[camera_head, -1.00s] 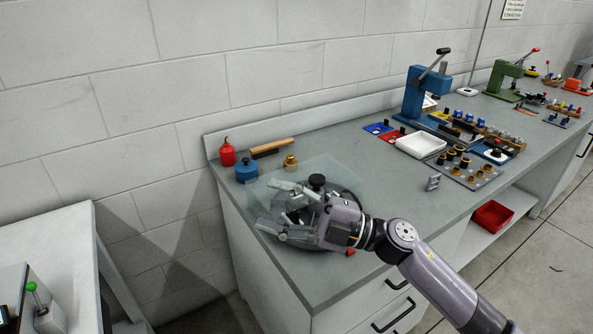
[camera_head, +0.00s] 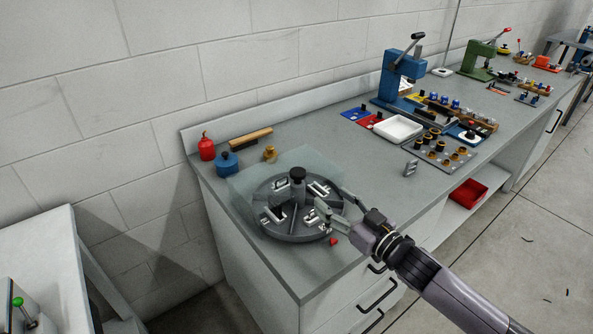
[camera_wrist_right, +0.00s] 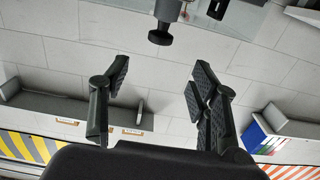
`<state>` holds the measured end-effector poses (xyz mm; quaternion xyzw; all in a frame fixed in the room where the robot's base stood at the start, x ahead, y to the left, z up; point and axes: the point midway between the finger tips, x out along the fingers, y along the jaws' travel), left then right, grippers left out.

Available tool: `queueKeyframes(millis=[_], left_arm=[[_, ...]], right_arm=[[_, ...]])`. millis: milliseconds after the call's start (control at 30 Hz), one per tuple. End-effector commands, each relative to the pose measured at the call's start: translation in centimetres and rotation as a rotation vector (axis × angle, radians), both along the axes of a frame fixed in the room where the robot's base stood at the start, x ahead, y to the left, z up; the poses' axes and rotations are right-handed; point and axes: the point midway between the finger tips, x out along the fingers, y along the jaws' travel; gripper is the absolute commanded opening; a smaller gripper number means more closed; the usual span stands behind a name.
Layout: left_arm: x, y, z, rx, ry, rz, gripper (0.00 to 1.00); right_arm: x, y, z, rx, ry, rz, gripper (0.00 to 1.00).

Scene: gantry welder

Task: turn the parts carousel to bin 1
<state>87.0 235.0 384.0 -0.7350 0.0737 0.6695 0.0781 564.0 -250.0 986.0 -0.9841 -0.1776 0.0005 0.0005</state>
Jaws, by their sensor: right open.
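The parts carousel (camera_head: 268,233) is a dark grey round tray on the bench's near left corner. It has a black knob (camera_head: 297,174) at its centre and dividers between bins holding small pale plates with markings too small to read for certain. A small red ball-shaped marker (camera_head: 333,241) sits by its front right edge. My right gripper (camera_head: 337,204) is open and empty at the carousel's right rim, partly covering that side. I cannot tell whether it touches the rim. Its two dark fingers stand apart in the right wrist view (camera_wrist_right: 158,98). My left gripper is not in view.
A clear sheet (camera_head: 240,188) shows behind the carousel. A red bottle (camera_head: 206,148), a blue container (camera_head: 227,164), a brass part (camera_head: 270,154) and a wooden-handled brush (camera_head: 250,137) stand behind it. A white tray (camera_head: 398,128) and blue press (camera_head: 401,80) are farther right.

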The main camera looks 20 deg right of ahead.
Motion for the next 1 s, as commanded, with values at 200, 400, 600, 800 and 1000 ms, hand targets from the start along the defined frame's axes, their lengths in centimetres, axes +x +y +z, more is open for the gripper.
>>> queueKeyframes(millis=[200,400,600,800,1000], left_arm=[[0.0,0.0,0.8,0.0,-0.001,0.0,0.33],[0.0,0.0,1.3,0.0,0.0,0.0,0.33],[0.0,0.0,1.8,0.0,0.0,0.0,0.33],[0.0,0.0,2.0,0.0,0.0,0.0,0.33],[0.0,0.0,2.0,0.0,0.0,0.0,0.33]], right_arm=[[3.7,1.3,0.3,0.002,-0.003,0.0,0.56],[7.1,2.7,0.3,0.001,-0.003,-0.001,0.56],[10.5,4.0,0.3,0.0,-0.003,0.001,0.56],[12.6,4.7,0.1,0.001,-0.002,0.0,0.56],[13.3,5.0,0.0,-0.001,-0.001,0.001,0.56]])
